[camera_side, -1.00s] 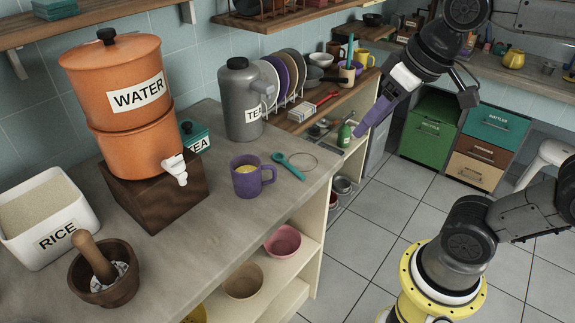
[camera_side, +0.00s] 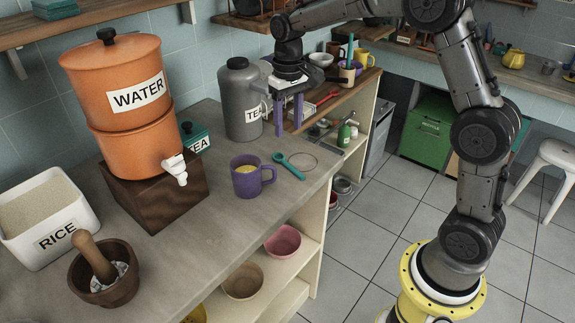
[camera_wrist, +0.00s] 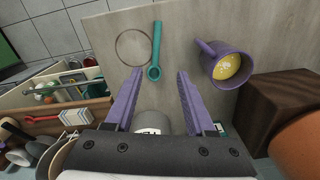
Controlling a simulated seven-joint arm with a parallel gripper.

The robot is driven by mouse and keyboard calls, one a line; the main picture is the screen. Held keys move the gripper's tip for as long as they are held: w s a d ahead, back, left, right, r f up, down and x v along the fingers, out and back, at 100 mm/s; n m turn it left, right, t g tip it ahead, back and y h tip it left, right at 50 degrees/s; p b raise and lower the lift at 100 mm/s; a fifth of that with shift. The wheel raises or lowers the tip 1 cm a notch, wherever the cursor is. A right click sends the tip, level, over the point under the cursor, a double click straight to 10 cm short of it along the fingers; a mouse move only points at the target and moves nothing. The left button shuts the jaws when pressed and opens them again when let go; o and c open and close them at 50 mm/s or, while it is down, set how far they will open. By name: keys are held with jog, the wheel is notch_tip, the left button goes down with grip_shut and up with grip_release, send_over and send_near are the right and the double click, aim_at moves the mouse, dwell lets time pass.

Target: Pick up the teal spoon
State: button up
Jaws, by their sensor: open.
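The teal spoon (camera_side: 287,165) lies on the counter, to the right of the purple mug (camera_side: 252,177) and partly over a thin ring (camera_side: 304,161). In the wrist view the spoon (camera_wrist: 156,52) shows upright in the picture, its round end nearest my gripper, between the ring (camera_wrist: 134,47) and the mug (camera_wrist: 224,63). My gripper (camera_side: 289,135) is open and empty, with purple fingers pointing down above the counter, behind the spoon. In the wrist view my gripper (camera_wrist: 158,74) has its fingers spread wide, with the spoon's round end between the tips in the picture.
A grey tea jug (camera_side: 241,105) stands close to the left of my gripper. An orange water dispenser (camera_side: 130,137) on a wooden block (camera_side: 155,195) stands further left. The dish rack and lower shelf are behind my gripper. The counter's right edge is near the ring.

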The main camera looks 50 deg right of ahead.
send_over(292, 167)
jog(key=f, duration=0.6)
jog(key=shift+w+a+f, duration=0.25)
jog(key=shift+w+f, duration=0.05)
jog(key=shift+f, duration=0.05)
jog(key=f, duration=0.4)
jog(key=shift+s+d+f, duration=0.25)
jog(key=shift+s+d, duration=0.05)
jog(key=shift+f, duration=0.5)
grip_shut()
